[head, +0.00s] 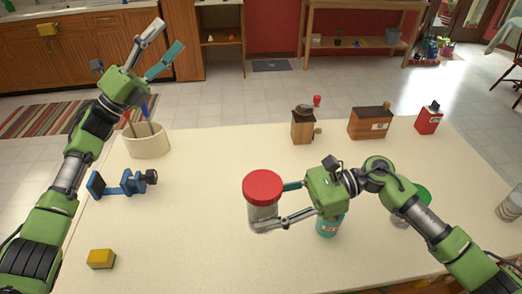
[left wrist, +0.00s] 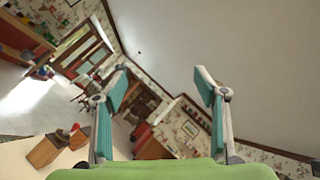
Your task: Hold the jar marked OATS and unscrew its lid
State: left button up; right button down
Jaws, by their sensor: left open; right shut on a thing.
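A clear jar (head: 262,218) with a red lid (head: 262,186) stands upright at the middle of the table in the head view. Its lid is on, and I cannot read any marking on it. My right gripper (head: 272,204) is shut on the jar's body from the right, below the lid. My left gripper (head: 169,34) is open and empty, raised high at the upper left, far from the jar. The left wrist view shows its two spread fingers (left wrist: 160,80) with nothing between them.
A teal-labelled container (head: 328,226) and a green-lidded jar (head: 424,194) are partly hidden by my right arm. A utensil crock (head: 147,146), blue clamp (head: 124,183) and yellow block (head: 102,259) lie left. Wooden boxes (head: 370,123) stand at the back.

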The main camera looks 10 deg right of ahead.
pick_arm(q)
jog(key=s+d+r+m+g+y, duration=0.1)
jog(key=s+d+r+m+g, duration=0.2)
jog(key=s+d+m+g, duration=0.6)
jog(key=s+d+r+m+g, duration=0.2)
jog(key=s+d+m+g, duration=0.45)
jog(key=d+m, duration=0.45)
jog(key=s+d+f+m+g+y, duration=0.4)
jog(key=s+d+m+y, duration=0.3)
jog(key=s+m, duration=0.25)
jog(key=m+t+y, duration=0.7)
jog(key=m+y, duration=0.4)
jog(key=y, duration=0.2)
send_over(261, 182)
jog(key=shift+g, duration=0.25)
jog(key=f, duration=1)
jog(key=shift+s+d+f, duration=0.15)
jog(key=shift+d+f, duration=0.1)
jog(key=shift+f, duration=0.15)
jog(key=shift+a+f, duration=0.15)
jog(key=shift+a, duration=0.1)
jog(key=shift+f, duration=0.35)
notch_tip(261, 182, down, 7)
